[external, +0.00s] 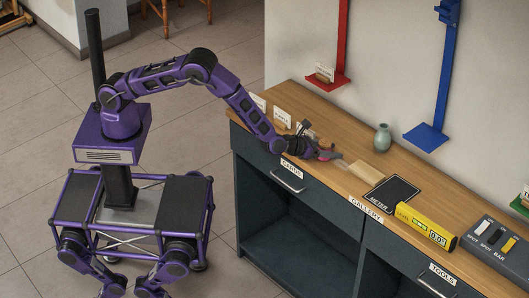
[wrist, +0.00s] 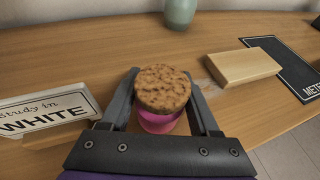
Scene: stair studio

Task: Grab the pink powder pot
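The pink powder pot (wrist: 158,123) with a wide, speckled cork-like top (wrist: 162,88) stands between the two fingers of my gripper (wrist: 161,78) in the wrist view. One finger is on each side of it. The fingers are spread about as wide as the top, and a narrow strip shows between the pink body and each finger; I cannot tell whether they touch the top. In the external view my gripper (external: 328,154) is low over the wooden counter, and a small bit of pink shows at its tip; most of the pot is hidden there.
A pale wooden block (wrist: 243,65) lies right of the pot, with a dark METER plate (wrist: 285,67) beyond. A white sign (wrist: 45,112) stands close on the left. A green vase (wrist: 180,14) is behind. A yellow level (external: 426,226) and a switch box (external: 497,248) are farther right.

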